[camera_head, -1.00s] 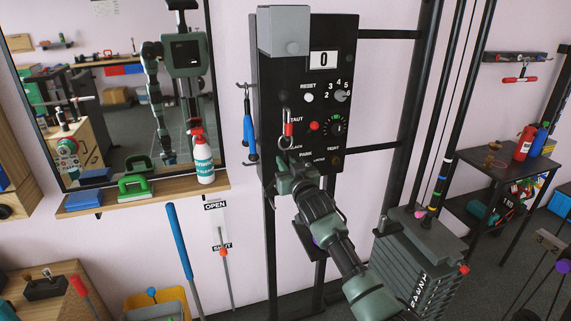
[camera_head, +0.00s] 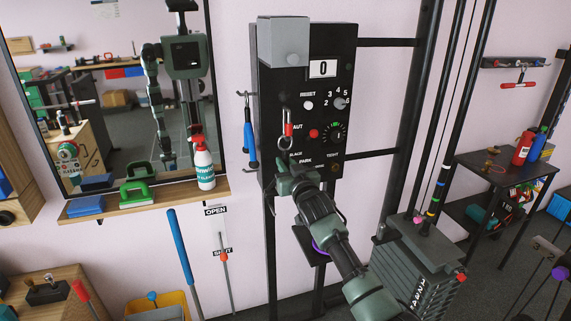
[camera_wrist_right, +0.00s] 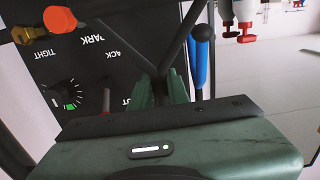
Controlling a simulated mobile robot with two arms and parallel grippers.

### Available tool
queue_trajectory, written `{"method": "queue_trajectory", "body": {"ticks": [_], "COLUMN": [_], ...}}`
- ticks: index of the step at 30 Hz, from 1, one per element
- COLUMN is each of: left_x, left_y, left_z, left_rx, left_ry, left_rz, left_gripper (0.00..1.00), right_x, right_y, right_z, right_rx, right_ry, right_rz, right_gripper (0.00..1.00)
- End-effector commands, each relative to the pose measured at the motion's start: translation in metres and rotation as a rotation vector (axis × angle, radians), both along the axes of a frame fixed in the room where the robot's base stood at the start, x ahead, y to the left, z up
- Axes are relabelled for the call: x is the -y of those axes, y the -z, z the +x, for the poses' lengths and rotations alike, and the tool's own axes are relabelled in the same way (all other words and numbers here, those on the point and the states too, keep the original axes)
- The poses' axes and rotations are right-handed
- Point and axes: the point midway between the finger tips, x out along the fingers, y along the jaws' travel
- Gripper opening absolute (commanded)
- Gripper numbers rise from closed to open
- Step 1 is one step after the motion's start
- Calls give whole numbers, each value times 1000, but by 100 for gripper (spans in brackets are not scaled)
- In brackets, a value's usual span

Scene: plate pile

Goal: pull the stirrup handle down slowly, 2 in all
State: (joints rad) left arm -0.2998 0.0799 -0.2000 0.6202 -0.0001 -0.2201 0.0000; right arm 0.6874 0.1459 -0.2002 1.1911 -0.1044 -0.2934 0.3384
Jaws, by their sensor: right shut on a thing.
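My right gripper (camera_head: 290,174) is in front of the lower part of the black panel (camera_head: 270,95), just below the metal ring and red tab. In the right wrist view its fingers (camera_wrist_right: 160,90) are closed together where two dark bars meet in a V. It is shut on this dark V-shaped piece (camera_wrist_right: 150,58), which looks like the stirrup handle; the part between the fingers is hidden. The panel's counter (camera_head: 322,68) reads 0. My left gripper does not show directly.
A blue handle (camera_head: 249,146) hangs on a hook left of the panel. A shelf (camera_head: 155,204) holds a spray bottle (camera_head: 203,165), a green item and a blue block. A weight stack (camera_head: 420,265) stands right of my arm. A small table (camera_head: 505,165) is further right.

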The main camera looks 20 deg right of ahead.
Motion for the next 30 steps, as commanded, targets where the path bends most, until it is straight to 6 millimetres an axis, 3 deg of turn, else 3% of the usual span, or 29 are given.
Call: {"method": "queue_trajectory", "body": {"ticks": [9, 20, 30], "left_x": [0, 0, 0], "left_y": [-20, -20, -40], "left_z": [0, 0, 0], "left_rx": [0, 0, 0], "left_ry": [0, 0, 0], "left_rz": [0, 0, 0], "left_gripper": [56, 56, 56], "right_x": [1, 0, 0], "right_y": [-17, -17, -40], "right_z": [0, 0, 0], "right_rx": [-12, -13, -12], "right_ry": [2, 2, 2], "right_rz": [0, 0, 1], "right_gripper": [0, 0, 0]}}
